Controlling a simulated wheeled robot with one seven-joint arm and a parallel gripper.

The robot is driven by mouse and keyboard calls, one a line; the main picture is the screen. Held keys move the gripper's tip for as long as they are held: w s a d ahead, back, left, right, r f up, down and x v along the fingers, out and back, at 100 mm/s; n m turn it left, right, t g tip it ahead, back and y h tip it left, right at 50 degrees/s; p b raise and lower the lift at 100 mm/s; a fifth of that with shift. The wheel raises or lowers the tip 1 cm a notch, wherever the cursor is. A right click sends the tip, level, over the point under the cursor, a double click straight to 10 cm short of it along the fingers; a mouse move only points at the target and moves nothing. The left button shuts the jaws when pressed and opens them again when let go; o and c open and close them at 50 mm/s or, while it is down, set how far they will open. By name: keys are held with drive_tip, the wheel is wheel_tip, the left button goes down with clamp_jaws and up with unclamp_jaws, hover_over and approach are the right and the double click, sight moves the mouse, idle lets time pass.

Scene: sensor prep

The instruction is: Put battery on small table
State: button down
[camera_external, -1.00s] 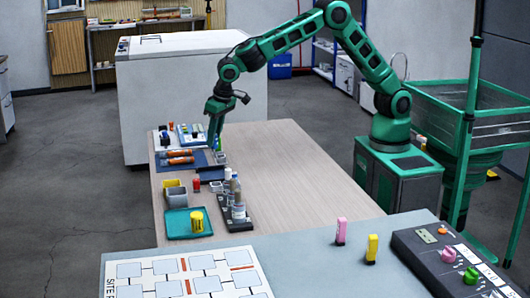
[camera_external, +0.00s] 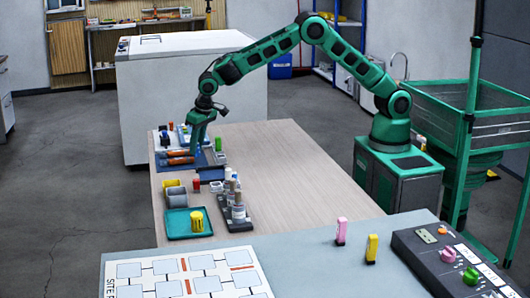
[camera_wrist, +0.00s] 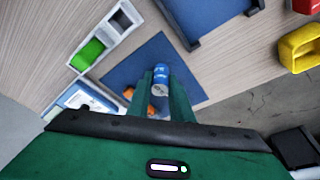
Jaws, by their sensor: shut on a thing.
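A blue cylinder with a silver end, which looks like the battery (camera_wrist: 160,78), sits between my fingers in the wrist view. My gripper (camera_wrist: 161,88) is shut on it, low over a dark blue mat (camera_wrist: 128,68). In the external view my gripper (camera_external: 194,150) is at the far left part of the wooden table (camera_external: 285,170), beside orange cylinders (camera_external: 178,161); the battery cannot be made out there. A grey-blue table (camera_external: 310,270) stands in front; I cannot tell which surface is the small table.
A teal tray (camera_external: 178,233) with a yellow cylinder (camera_external: 197,221), grey bins (camera_external: 176,198) and a dark rack of bottles (camera_external: 236,222) stand nearer on the wooden table. Its right half is clear. The front table holds a printed board (camera_external: 130,290), pink and yellow blocks and a control panel.

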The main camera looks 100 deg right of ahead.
sight(197, 155)
drive_tip(key=shift+f, duration=1.8)
drive_tip(key=c, duration=1.6)
unclamp_jaws()
drive_tip(key=shift+f, duration=0.15)
